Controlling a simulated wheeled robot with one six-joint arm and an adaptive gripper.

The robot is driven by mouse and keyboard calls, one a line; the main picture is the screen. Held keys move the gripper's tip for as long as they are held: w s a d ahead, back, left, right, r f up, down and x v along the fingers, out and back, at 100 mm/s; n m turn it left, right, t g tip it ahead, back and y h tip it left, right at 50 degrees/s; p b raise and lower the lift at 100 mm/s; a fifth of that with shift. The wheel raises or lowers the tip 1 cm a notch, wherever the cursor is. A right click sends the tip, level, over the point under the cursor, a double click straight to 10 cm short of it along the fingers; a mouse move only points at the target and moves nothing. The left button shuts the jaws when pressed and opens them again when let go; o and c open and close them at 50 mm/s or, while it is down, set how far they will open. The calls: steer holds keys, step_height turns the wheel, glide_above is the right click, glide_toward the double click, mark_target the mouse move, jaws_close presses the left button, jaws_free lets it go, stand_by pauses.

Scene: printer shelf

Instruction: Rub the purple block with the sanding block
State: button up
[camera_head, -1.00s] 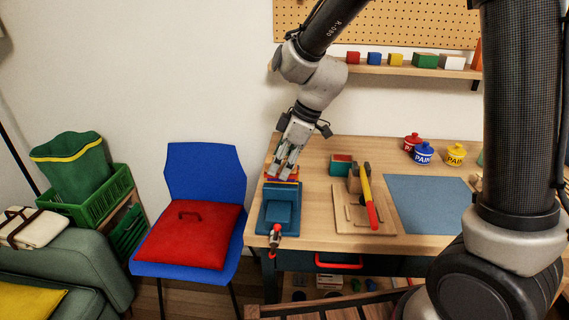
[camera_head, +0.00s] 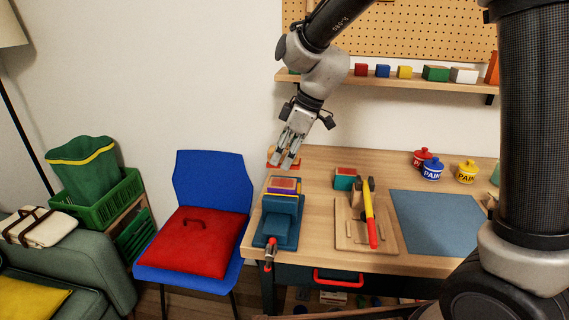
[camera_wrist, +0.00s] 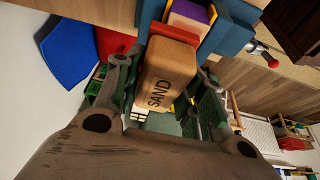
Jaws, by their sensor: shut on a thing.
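My gripper (camera_head: 287,160) is shut on the sanding block (camera_wrist: 168,82), a tan block marked SAND with a red face. In the head view, part of the sanding block (camera_head: 272,155) shows beside the fingers. The purple block (camera_head: 285,186) is clamped in the blue vise (camera_head: 280,222) at the bench's left end, with an orange-pink patch on top. My gripper and the sanding block are above and behind the purple block, apart from it in the head view. In the wrist view the purple block (camera_wrist: 189,12) shows beyond the red face, partly hidden.
A wooden board (camera_head: 365,235) holds a yellow-and-red-handled tool. A blue mat (camera_head: 435,222) and paint pots (camera_head: 432,168) are farther right. A blue chair (camera_head: 212,180) stands left of the bench.

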steer(key=shift+r, duration=1.85)
